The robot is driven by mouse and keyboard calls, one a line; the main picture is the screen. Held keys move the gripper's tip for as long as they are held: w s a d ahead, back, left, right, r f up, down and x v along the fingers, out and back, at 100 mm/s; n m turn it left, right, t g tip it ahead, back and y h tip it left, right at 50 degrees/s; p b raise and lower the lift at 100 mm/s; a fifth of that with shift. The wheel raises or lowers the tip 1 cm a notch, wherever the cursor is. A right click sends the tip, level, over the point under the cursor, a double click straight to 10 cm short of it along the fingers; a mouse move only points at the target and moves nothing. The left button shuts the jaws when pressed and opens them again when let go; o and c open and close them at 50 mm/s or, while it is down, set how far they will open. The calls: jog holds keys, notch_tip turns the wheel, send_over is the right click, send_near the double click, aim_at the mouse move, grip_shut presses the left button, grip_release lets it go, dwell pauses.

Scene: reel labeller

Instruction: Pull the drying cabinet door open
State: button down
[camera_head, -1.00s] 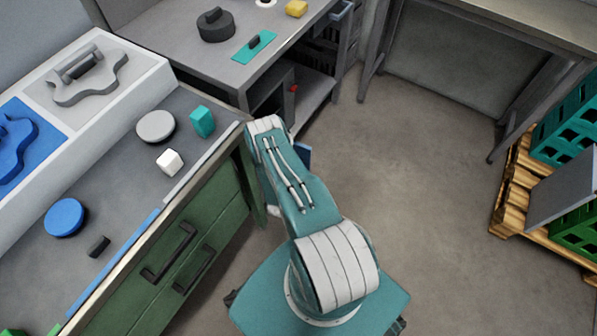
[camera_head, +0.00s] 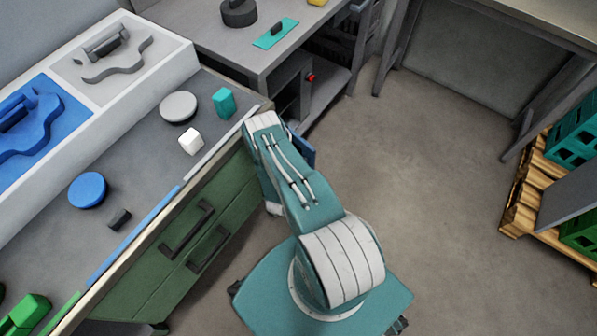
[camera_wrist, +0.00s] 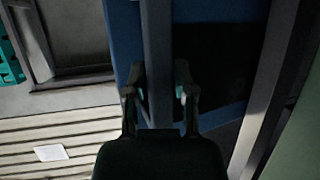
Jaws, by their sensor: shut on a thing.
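The drying cabinet door is a blue-framed panel (camera_wrist: 122,42) with a dark pane, filling the upper middle of the wrist view. A grey upright handle bar (camera_wrist: 157,55) runs down its front. My gripper (camera_wrist: 158,92) has one finger on each side of the bar and is shut on it. In the head view a small piece of blue panel (camera_head: 307,152) shows just past the end of my arm. My arm hides the gripper and handle there. I cannot tell how far the door stands open.
A bench with green drawers (camera_head: 185,245) and dark handles stands close at the left of my arm. A grey workbench (camera_head: 225,45) is behind. A wooden pallet (camera_head: 522,205) with crates is at the right. The floor (camera_head: 430,150) between is clear.

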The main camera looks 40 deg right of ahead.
jog(key=shift+c, duration=2.4)
grip_release()
jog(key=shift+w+d, duration=0.1)
send_near(303, 151)
jog(key=x, duration=0.5)
jog(key=shift+w+f, duration=0.1)
jog(key=shift+f, duration=0.15)
jog(key=shift+r, duration=0.15)
